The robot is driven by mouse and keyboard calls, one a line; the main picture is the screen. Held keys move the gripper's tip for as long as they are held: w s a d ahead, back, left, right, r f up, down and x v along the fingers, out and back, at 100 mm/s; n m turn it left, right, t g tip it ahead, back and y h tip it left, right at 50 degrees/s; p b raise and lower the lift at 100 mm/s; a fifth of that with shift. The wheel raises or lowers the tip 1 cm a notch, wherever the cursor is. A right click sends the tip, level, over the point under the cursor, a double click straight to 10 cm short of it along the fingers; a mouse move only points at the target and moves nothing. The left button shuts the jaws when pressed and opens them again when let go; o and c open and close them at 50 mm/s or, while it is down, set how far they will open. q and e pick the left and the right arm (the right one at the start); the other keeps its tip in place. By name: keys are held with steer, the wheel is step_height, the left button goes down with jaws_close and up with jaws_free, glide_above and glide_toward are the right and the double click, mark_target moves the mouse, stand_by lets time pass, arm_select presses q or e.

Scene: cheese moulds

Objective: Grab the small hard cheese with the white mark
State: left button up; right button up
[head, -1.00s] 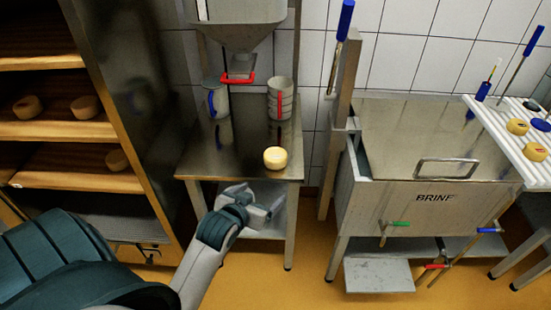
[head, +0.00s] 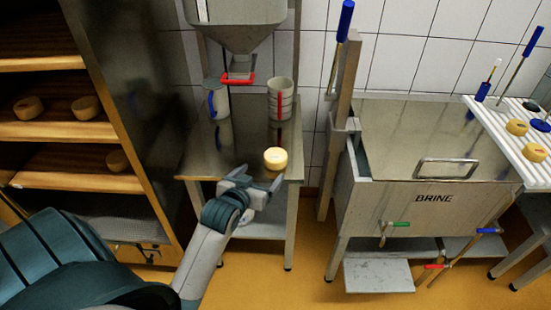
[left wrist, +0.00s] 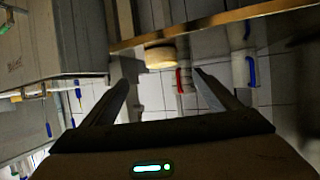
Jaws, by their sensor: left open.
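A small round yellow cheese (head: 275,158) sits near the front edge of the steel table, with a faint pale mark on its top. It also shows in the left wrist view (left wrist: 160,57), beyond and between the fingertips. My left gripper (head: 256,181) is open and empty, just in front of the cheese at the table's front edge; its fingers point toward it and appear apart from it. It also shows in the left wrist view (left wrist: 161,80). My right gripper is not in view.
The steel table (head: 200,165) also holds a blue-handled jug (head: 217,102) and a stack of moulds (head: 280,100) under a hopper (head: 237,28). A shelf rack (head: 85,180) with several cheeses stands left. The brine tank (head: 400,205) and a white rack (head: 493,118) with cheeses stand right.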

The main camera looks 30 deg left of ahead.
mark_target(273, 160)
arm_select(q)
steer(key=p+x, duration=0.1)
steer(key=x, duration=0.8)
steer(key=shift+w, duration=0.15)
steer(key=shift+w+a+f+p, duration=0.15)
steer(key=shift+w+f+p, duration=0.15)
steer(key=shift+w, duration=0.2)
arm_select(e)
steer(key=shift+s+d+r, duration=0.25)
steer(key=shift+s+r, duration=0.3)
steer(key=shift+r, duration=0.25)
arm_select(q)
steer(key=shift+w+a+f+p, duration=0.1)
steer(key=shift+w+a+p, duration=0.15)
steer(key=shift+w+p, duration=0.4)
steer(key=shift+x, duration=1.9)
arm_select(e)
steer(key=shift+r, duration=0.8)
arm_select(q)
steer(key=shift+c, duration=0.4)
steer(key=c, duration=1)
